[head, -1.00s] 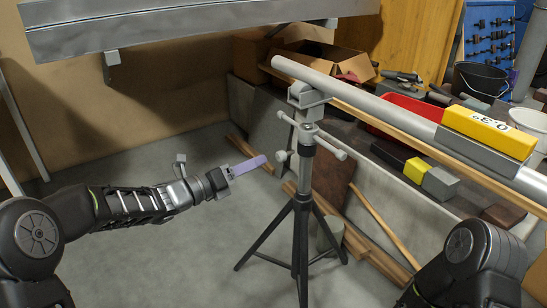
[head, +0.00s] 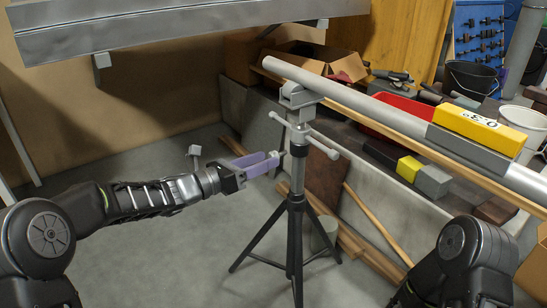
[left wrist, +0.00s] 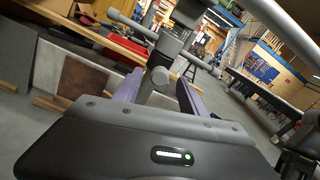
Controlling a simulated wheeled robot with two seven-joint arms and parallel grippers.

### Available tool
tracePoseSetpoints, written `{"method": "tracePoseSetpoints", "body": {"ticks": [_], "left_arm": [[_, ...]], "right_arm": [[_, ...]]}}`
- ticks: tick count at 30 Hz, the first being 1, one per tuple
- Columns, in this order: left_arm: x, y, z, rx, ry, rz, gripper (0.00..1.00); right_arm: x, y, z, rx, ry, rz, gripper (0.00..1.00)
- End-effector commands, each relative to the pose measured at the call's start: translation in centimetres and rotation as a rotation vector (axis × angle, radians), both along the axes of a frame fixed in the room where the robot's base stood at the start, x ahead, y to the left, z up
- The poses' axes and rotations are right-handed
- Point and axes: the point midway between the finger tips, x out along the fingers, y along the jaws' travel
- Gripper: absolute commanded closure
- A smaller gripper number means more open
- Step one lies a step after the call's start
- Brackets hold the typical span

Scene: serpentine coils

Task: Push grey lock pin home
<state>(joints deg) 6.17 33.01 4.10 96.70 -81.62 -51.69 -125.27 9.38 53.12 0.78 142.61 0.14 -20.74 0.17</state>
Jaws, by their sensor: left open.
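The tripod stand (head: 296,190) stands upright in the middle of the head view, with a grey crossbar handle (head: 312,138) near its top. What looks like the grey lock pin (head: 273,152) sticks out of the left side of the stand below this handle. In the left wrist view the pin's round end (left wrist: 160,77) faces the camera. My left gripper (head: 268,162) is open, its two purple fingers pointing at the stand. In the left wrist view the fingers (left wrist: 158,95) lie on either side of the pin, apparently not closed on it. My right gripper is out of view.
A long grey pipe (head: 360,103) rests on the stand's head, with a yellow level (head: 478,128) on it. Wooden planks (head: 350,243) lie on the floor behind the tripod. A red tray (head: 397,112) and cardboard box (head: 309,65) lie behind. Floor left of the tripod is clear.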

Motion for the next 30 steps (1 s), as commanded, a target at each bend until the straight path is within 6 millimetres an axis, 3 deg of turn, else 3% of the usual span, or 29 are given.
{"method": "tracePoseSetpoints", "body": {"ticks": [6, 17, 30], "left_arm": [[1.8, -2.5, -0.1, 0.000, 0.000, -0.001, 0.51], [2.2, -3.1, 0.0, 0.001, 0.001, 0.001, 0.51], [2.2, -3.1, 0.0, 0.000, 0.001, 0.001, 0.85]], "right_arm": [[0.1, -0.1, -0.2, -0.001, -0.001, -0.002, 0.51], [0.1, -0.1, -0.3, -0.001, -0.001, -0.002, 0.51], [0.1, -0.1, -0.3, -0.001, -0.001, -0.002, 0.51]]}}
